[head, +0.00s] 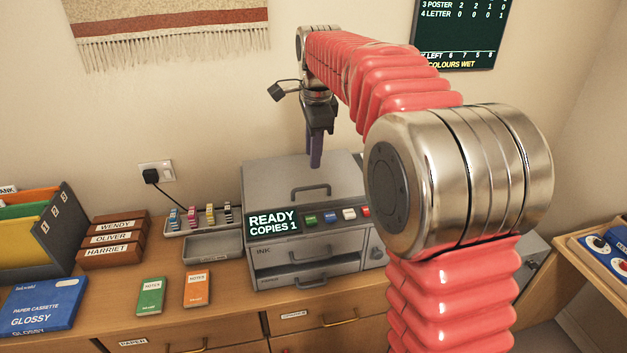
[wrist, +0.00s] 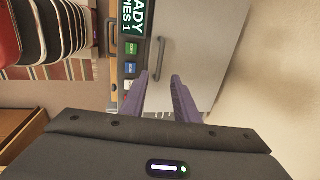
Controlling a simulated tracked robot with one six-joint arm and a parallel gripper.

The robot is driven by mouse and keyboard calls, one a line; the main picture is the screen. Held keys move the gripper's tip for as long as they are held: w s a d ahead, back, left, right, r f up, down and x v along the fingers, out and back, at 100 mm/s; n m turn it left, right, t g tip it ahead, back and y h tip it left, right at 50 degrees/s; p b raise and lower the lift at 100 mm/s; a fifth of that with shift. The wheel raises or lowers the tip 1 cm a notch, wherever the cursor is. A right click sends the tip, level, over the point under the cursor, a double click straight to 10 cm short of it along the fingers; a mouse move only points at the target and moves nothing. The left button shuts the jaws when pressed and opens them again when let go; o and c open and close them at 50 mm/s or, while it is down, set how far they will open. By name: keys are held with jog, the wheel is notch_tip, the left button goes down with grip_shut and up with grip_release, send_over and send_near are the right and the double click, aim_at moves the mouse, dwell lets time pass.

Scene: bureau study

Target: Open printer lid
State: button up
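The grey printer (head: 262,184) stands on the desk against the wall, its lid (head: 275,176) shut flat. The dark lid handle (head: 311,188) is a low bar across the lid; it also shows in the wrist view (wrist: 161,58). My gripper (head: 315,163) points down above the lid, appearing just beyond the handle in the head view. In the wrist view the two purple fingers of my gripper (wrist: 160,78) are spread with nothing between them. The handle appears just past the fingertips, in line with the gap. Contact is not visible.
The printer front has a READY COPIES 1 display (head: 272,223), coloured buttons (head: 330,217) and an ink drawer (head: 275,252). To its left are a tray of ink cartridges (head: 202,218), two notebooks (head: 150,297) and wooden name blocks (head: 112,240). Free air surrounds my gripper above the lid.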

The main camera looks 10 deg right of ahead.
aim_at(311, 188)
jog(key=f, duration=0.3)
jog(key=w+f, duration=0.1)
jog(key=f, duration=0.3)
jog(key=w+f, duration=0.1)
jog(key=f, duration=0.2)
jog(key=shift+f, duration=0.15)
grip_shut()
dwell(0.4)
